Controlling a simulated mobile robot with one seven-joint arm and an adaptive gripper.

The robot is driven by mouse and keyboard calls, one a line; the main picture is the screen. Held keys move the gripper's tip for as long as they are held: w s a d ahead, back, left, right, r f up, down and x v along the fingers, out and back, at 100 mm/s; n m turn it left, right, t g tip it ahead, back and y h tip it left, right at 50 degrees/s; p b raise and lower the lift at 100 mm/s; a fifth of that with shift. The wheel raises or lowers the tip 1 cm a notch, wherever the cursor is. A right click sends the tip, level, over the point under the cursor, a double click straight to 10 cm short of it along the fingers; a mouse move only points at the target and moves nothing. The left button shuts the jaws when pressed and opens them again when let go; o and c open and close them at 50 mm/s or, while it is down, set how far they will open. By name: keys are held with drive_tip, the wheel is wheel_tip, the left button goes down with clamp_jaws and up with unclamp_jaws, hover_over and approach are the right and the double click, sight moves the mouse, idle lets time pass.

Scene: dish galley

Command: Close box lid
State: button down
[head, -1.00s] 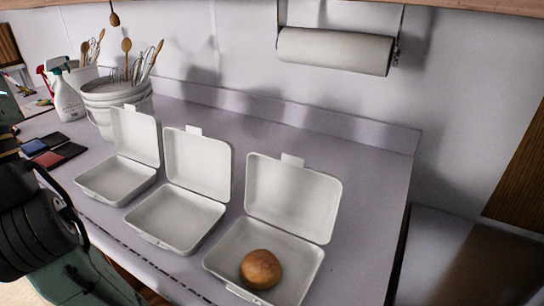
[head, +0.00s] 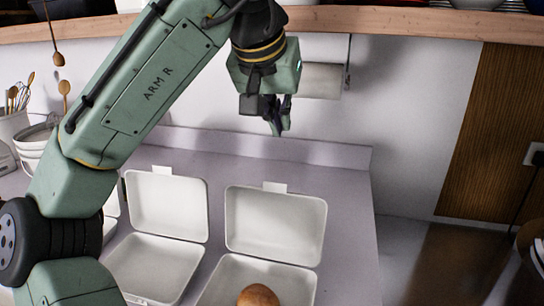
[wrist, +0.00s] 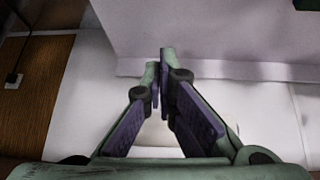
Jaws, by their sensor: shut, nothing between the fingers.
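A white clamshell box stands on the counter at the right in the head view, its lid (head: 275,228) raised and leaning back. A round brown bun (head: 258,296) lies in its base, cut by the frame's lower edge. A second open box, its lid (head: 168,205) raised, is empty where it shows. A third box (head: 110,207) is mostly hidden behind my arm. My gripper (head: 279,130) is shut and empty, pointing down above and behind the right box's lid, apart from it. The wrist view shows its fingertips (wrist: 158,62) together.
A paper towel roll (head: 321,80) hangs on the wall behind my gripper. A wooden shelf (head: 420,30) runs above. White buckets with utensils (head: 14,122) stand at the left. The counter (head: 345,240) is clear right of the right box.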

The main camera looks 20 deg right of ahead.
drive_tip(key=shift+g+y, duration=0.4)
drive_tip(key=shift+y, duration=0.3)
wheel_tip(320, 180, down, 9)
drive_tip(key=p, duration=0.3)
drive_tip(key=shift+s+r, duration=0.1)
drive_tip(key=shift+s, duration=0.15)
drive_tip(key=shift+a+f, duration=0.1)
drive_tip(key=shift+f, duration=0.15)
